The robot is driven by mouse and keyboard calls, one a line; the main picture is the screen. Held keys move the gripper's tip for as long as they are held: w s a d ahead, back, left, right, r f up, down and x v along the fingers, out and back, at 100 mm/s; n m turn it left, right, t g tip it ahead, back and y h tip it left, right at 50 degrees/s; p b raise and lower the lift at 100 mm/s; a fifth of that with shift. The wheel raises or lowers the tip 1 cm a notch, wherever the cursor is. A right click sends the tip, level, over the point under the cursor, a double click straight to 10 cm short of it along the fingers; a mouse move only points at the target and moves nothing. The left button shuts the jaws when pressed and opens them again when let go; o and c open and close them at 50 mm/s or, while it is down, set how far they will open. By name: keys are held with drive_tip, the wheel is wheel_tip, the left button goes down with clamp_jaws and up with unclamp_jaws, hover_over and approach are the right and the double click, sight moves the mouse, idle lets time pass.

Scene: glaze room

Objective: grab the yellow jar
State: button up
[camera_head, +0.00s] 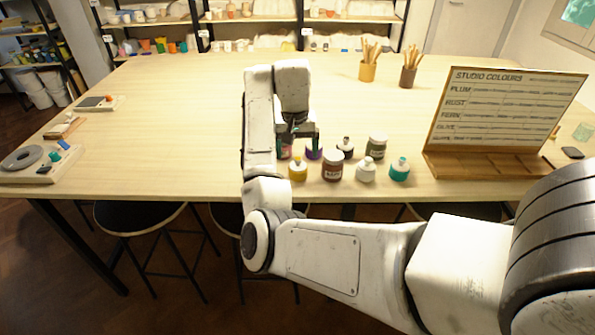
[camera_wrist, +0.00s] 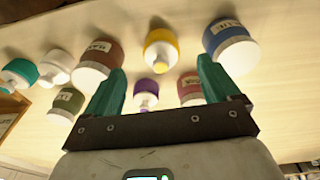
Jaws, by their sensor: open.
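My gripper (camera_head: 299,140) is above the jars, slightly behind the yellow jar in the head view. In the wrist view my gripper (camera_wrist: 161,66) has its two green fingers spread wide with nothing between them. The far side of the yellow jar is hidden.
A rust jar (camera_head: 333,168) stands close right of the yellow one, then a white jar (camera_head: 365,171) and a teal jar (camera_head: 399,170). A blue jar (camera_wrist: 232,48) flanks it in the wrist view. A purple jar (camera_wrist: 146,92) and a red jar (camera_wrist: 190,86) stand behind.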

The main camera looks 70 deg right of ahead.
sight(298, 158)
drive_tip(key=r, duration=0.1)
drive_tip(key=r+y, duration=0.1)
drive_tip(key=d+r, duration=0.1)
drive_tip(key=shift+w+m+y, duration=0.3)
drive_tip(key=shift+w+m, duration=0.1)
wheel_tip(298, 158, down, 5)
drive_tip(key=shift+d+f+p, duration=0.1)
drive_tip(key=shift+d+p, duration=0.05)
drive_tip(key=shift+p, duration=0.3)
drive_tip(key=shift+s+d+f+p, duration=0.1)
drive_tip(key=shift+f+p, duration=0.15)
drive_tip(key=shift+f, duration=0.65)
drive_tip(key=shift+d+f+p, duration=0.15)
drive_tip(key=shift+f+p, duration=0.1)
drive_tip(key=shift+f, duration=0.6)
drive_tip(key=shift+s+d+f+p, duration=0.1)
drive_tip(key=shift+f+p, duration=0.15)
drive_tip(key=shift+f, duration=0.65)
drive_tip(key=c, duration=1.2)
drive_tip(key=shift+r, duration=0.1)
drive_tip(key=shift+c, duration=0.6)
drive_tip(key=shift+r, duration=0.1)
